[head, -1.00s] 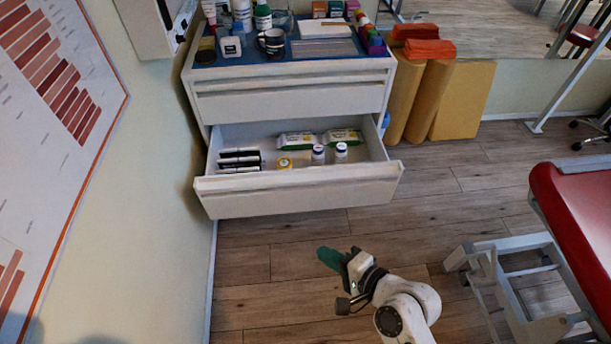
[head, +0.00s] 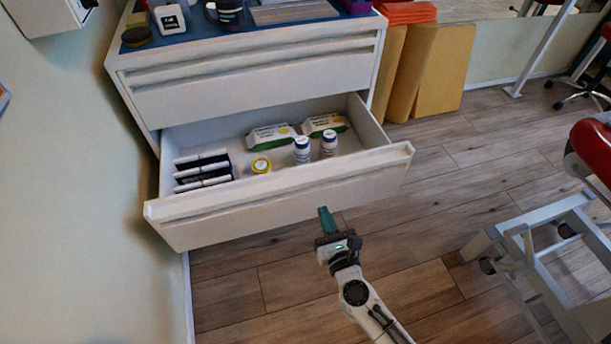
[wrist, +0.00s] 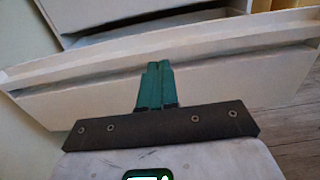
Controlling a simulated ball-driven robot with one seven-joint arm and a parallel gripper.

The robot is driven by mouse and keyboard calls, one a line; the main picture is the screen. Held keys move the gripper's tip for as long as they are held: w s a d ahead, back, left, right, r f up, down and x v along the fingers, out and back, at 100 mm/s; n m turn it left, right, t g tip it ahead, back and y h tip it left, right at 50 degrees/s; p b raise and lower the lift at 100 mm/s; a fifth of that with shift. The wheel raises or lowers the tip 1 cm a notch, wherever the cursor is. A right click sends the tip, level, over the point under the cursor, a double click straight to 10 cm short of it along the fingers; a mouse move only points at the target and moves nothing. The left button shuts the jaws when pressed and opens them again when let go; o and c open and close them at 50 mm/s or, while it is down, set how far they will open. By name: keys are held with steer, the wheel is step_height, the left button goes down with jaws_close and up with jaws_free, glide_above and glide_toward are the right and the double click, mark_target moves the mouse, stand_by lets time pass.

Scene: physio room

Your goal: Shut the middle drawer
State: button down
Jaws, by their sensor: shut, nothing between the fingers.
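The middle drawer (head: 285,204) of the white cabinet (head: 250,88) is pulled out. My gripper (head: 325,212) has green fingers, shut and empty. It is in front of the drawer front, right of its middle in the head view. In the wrist view, the fingers (wrist: 155,75) point at the drawer front (wrist: 90,85), overlapping its grip groove. I cannot tell whether they touch it.
The drawer above (head: 255,80) is shut. Yellow rolls or mats (head: 440,70) stand right of the cabinet, with orange towels (head: 408,12) near them. A red-padded bench with a grey frame (head: 530,235) stands at the right. Wooden floor (head: 430,215) is clear between.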

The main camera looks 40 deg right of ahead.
mark_target(306, 168)
steer(key=x, duration=1.3)
